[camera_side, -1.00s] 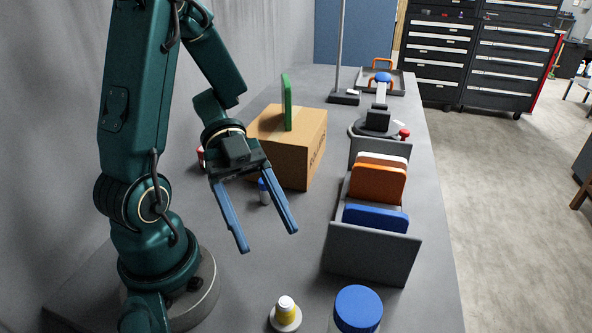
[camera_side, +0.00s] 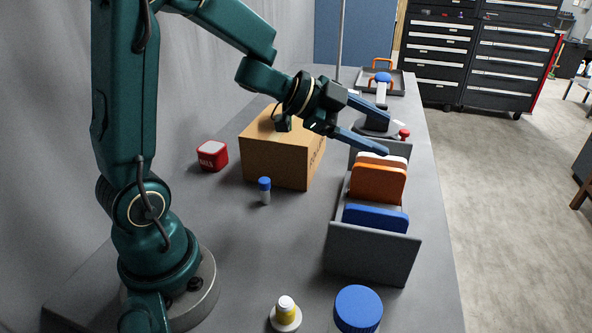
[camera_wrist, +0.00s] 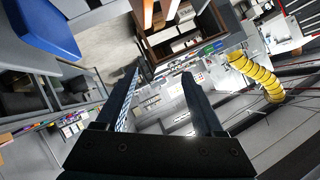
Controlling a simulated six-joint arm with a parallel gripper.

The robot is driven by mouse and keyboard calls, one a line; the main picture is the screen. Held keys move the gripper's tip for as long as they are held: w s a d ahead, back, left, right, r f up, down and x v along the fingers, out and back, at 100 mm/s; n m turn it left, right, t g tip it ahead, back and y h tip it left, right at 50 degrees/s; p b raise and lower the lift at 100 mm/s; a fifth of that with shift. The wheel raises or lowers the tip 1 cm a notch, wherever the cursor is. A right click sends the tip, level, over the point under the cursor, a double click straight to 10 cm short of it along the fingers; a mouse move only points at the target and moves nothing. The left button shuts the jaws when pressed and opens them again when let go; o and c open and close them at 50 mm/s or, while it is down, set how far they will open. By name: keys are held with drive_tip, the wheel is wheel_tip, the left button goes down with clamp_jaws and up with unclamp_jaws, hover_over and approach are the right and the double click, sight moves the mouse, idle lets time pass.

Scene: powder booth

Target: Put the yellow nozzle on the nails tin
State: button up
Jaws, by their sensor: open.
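The yellow nozzle (camera_side: 292,321) stands upright near the front of the bench, with a white top and a wide pale base. The nails tin appears to be the small red box with white lettering (camera_side: 212,156), left of the cardboard box. My gripper (camera_side: 386,138) is open and empty, raised over the far end of the panel rack and pointing right. It is far from both the nozzle and the tin. Its two fingers also show in the wrist view (camera_wrist: 165,75), with nothing between them; neither the nozzle nor the tin can be made out there.
A grey rack (camera_side: 372,252) holds white, orange and blue panels. A cardboard box (camera_side: 275,160) stands behind a small blue-capped vial (camera_side: 265,190). A blue-lidded jar (camera_side: 358,308) stands right of the nozzle. An orange-handled tray (camera_side: 397,84) lies at the back. Bench between vial and nozzle is clear.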

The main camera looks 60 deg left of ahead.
drive_tip(key=w+a+r+n+y, duration=0.1)
drive_tip(key=w+a+n+y, duration=0.35)
drive_tip(key=n+y, duration=0.2)
drive_tip(key=n+g+h, duration=0.2)
drive_tip(key=n+g, duration=0.5)
drive_tip(key=g, duration=0.9)
hover_over(290, 299)
drive_tip(key=w, duration=0.2)
drive_tip(key=f, duration=0.2)
drive_tip(key=shift+m, duration=0.25)
drive_tip(key=f, duration=1)
drive_tip(key=shift+s+f, duration=0.25)
drive_tip(key=shift+f, duration=0.1)
drive_tip(key=shift+x, duration=2.6)
drive_tip(key=shift+a, duration=0.1)
clamp_jaws()
